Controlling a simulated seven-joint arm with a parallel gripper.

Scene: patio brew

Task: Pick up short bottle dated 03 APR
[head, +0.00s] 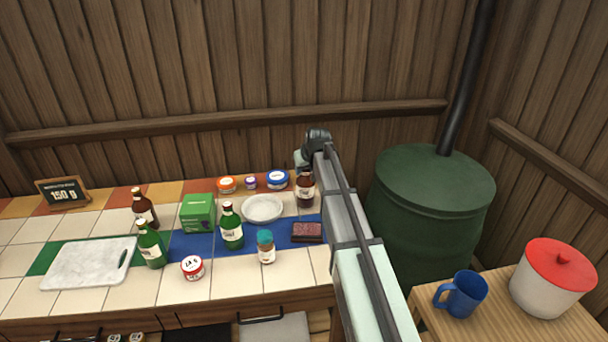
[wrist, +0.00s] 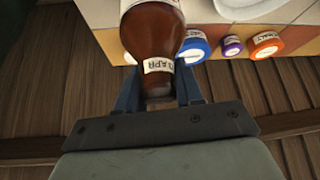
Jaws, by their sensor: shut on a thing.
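A short brown bottle (head: 305,190) stands at the back right of the tiled counter in the head view, under my gripper. In the wrist view the brown bottle (wrist: 152,35) is between my two fingers, and its neck label reads in part "APR"; the day figures are not clear. My gripper (wrist: 158,92) is shut on this bottle at its neck end. In the head view my gripper (head: 304,162) is partly hidden by my own arm. I cannot tell whether the bottle's base touches the counter.
Jars with orange (head: 227,184), purple (head: 251,182) and blue (head: 277,179) lids stand left of the bottle. A white plate (head: 262,208), a dark block (head: 307,232), green bottles (head: 231,228) and another brown bottle (head: 144,208) are on the counter. A green barrel (head: 430,210) stands right.

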